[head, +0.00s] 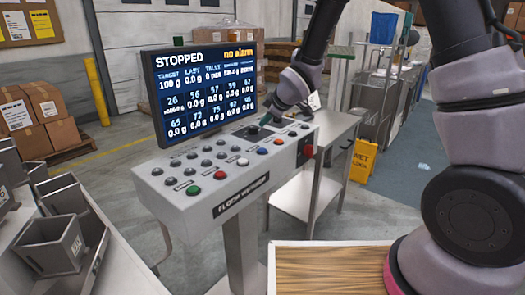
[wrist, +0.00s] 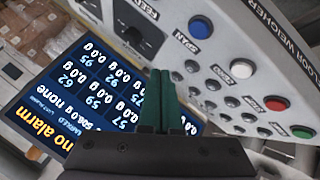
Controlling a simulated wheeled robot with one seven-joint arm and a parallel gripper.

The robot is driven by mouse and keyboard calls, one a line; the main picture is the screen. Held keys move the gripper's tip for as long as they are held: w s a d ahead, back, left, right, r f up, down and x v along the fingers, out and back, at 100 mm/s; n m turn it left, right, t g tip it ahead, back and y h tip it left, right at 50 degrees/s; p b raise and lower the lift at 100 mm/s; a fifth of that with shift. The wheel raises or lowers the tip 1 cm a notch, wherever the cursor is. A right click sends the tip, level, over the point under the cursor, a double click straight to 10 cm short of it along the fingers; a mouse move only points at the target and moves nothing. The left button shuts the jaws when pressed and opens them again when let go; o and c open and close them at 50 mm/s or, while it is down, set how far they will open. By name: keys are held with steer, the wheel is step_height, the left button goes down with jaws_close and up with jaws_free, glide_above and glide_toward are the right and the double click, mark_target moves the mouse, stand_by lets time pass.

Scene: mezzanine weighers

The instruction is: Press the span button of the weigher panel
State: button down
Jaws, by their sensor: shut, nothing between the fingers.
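The weigher panel (head: 205,200) is a light grey sloped console with several grey, white, red, green and blue buttons. In the wrist view a SPAN label (wrist: 187,43) sits right beside the blue button (wrist: 200,27), which also shows in the head view (head: 262,151). My gripper (head: 266,118) is shut and empty, its dark green fingers over the back right part of the console. In the wrist view the fingers (wrist: 160,74) point toward the area between the screen and the buttons, apart from the blue button. Whether the tips touch the panel cannot be told.
The screen (head: 205,90) stands at the console's back edge and reads STOPPED, no alarm. A red knob (head: 308,151) is on the right end. A metal table (head: 320,150) stands behind, a wooden top (head: 325,265) in front, and grey bins (head: 55,248) at left.

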mark_target(265, 151)
steer(key=shift+f, duration=3.55)
steer(key=shift+f, duration=0.4)
steer(key=shift+f, duration=0.45)
steer(key=shift+r, duration=0.9)
steer(key=shift+r, duration=2.5)
